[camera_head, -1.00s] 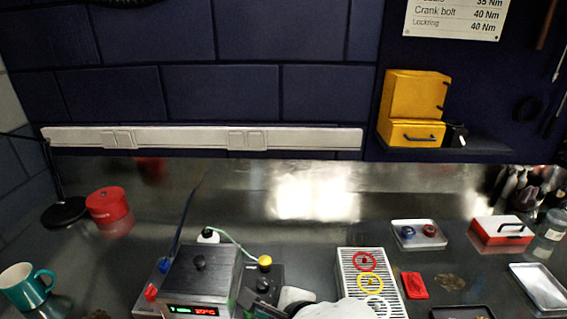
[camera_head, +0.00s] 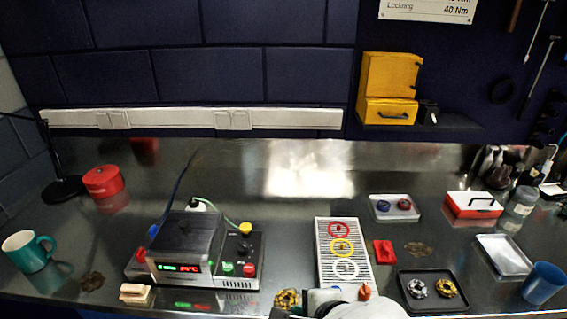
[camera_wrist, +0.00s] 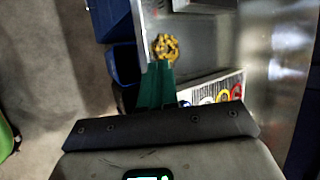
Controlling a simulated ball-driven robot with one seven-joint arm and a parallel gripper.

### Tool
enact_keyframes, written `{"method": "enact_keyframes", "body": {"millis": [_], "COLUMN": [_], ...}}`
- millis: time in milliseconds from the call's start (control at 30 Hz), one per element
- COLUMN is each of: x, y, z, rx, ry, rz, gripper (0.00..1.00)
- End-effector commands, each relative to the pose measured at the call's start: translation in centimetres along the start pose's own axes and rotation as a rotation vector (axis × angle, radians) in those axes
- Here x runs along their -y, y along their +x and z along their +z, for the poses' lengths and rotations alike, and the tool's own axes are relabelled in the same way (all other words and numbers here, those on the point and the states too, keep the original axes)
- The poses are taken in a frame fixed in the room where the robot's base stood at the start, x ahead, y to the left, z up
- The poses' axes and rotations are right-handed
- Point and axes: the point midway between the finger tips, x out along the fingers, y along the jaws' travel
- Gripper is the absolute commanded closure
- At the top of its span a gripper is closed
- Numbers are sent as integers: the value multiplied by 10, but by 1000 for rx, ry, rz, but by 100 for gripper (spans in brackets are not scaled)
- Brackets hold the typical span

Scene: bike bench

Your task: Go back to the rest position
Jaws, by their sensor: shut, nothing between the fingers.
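My gripper (camera_wrist: 160,66) shows in the wrist view as green fingers shut together, with nothing held between them. A gold chain-like ring (camera_wrist: 165,47) lies on the bench just beyond the fingertips in that picture. A gap or contact between them cannot be told. In the head view, part of my white arm covers the bottom middle. The fingers cannot be made out there. A gold ring (camera_head: 287,299) lies on the bench near the front edge, just left of my arm.
On the bench (camera_head: 240,165) stand a heater box (camera_head: 187,245) with a lit display, a slatted panel (camera_head: 328,262) with coloured rings, a dark tray (camera_head: 432,306) holding two rings, a teal mug (camera_head: 28,251) and a blue cup (camera_head: 542,283).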

Motion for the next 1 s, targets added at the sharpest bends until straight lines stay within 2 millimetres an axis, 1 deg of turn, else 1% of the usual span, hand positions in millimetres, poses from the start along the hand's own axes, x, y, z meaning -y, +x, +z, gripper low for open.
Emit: {"method": "enact_keyframes", "body": {"millis": [33, 167, 267, 300, 367, 400, 467, 500, 567, 600, 667, 700, 800, 900, 1000], "x": [-8, -28, -51, -63, -85, -101, -124, -140, -166, -182, -207, -223, -258, -282, -296], "y": [0, -2, -5, -8, -13, -17, -24, -30, -38, -44, -53, -59, -73, -83, -89], "z": [-14, -47, -78, -93, -116, -131, -151, -163, -178, -187, -198, -204, -213, -215, -216], "rx": [-22, -75, -118, -135, -157, -167, -173, -172, -159, -144, -114, -90, -23, 39, 81], "ry": [-37, -166, -295, -357, -462, -534, -641, -711, -814, -880, -975, -1034, -1162, -1256, -1312], "rz": [12, 52, 105, 132, 186, 226, 286, 327, 393, 435, 494, 532, 606, 652, 676], "gripper": [100, 100, 100, 100, 100, 100, 100, 100, 100, 100, 100, 100, 100, 100, 100]}}
